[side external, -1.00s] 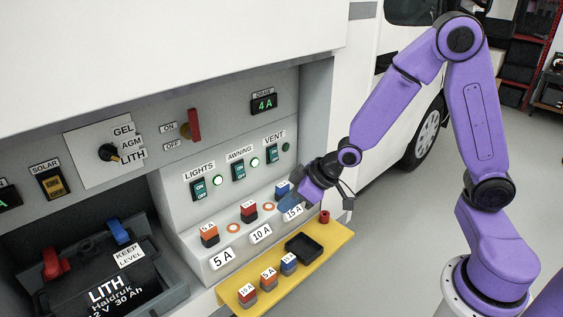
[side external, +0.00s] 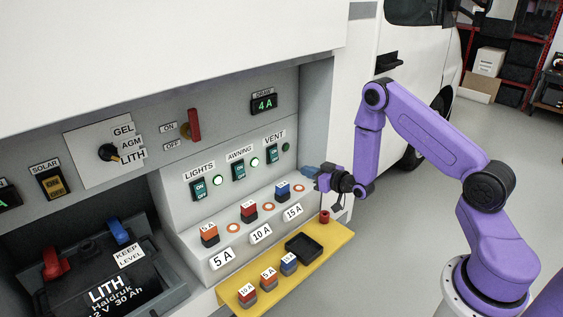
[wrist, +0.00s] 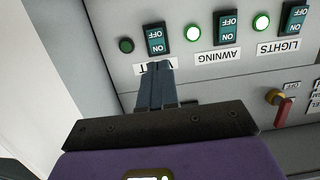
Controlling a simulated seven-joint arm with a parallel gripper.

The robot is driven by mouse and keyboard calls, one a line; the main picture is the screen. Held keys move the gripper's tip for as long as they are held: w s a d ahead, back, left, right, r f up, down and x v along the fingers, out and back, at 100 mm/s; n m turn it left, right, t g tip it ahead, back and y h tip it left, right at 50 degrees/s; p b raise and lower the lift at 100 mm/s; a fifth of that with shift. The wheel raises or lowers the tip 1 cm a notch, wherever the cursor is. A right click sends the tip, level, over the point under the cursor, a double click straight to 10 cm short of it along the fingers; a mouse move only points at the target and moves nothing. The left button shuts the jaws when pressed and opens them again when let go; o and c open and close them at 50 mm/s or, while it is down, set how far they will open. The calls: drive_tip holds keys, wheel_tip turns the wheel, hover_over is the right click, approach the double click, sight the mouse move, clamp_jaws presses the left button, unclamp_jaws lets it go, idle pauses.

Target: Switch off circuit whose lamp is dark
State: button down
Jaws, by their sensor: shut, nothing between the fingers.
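The VENT switch (side external: 272,153) is a teal rocker on the grey panel, and the lamp (side external: 286,147) beside it is dark. The AWNING lamp (side external: 255,162) and LIGHTS lamp (side external: 217,181) glow green beside the AWNING switch (side external: 239,171) and LIGHTS switch (side external: 198,188). My gripper (side external: 305,169) is shut and empty, with blue fingers pointing at the panel from the right. In the upside-down wrist view, its fingertips (wrist: 155,64) cover part of the VENT label, close to the VENT switch (wrist: 157,38); contact cannot be told. The dark lamp (wrist: 126,45) is beside that switch.
Fuses, including a blue one (side external: 283,190), sit on the ledge below the switches. A yellow shelf (side external: 327,243) holds spare fuses and a black tray (side external: 305,245). A red lever (side external: 194,125) and a selector knob (side external: 108,152) are on the upper panel.

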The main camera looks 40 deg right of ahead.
sight(275, 158)
drive_tip(key=shift+s+d, duration=0.1)
drive_tip(key=shift+d, duration=0.3)
drive_tip(key=shift+f, duration=0.1)
drive_tip(key=w, duration=0.4)
drive_tip(key=w+f, duration=0.1)
drive_tip(key=w, duration=0.4)
drive_tip(key=w+f, duration=0.1)
drive_tip(key=w, duration=0.4)
drive_tip(key=shift+f, duration=0.2)
drive_tip(key=shift+w+f+t, duration=0.2)
drive_tip(key=shift+t, duration=0.4)
drive_tip(key=shift+r, duration=0.2)
drive_tip(key=s+f, duration=0.3)
drive_tip(key=s, duration=1.1)
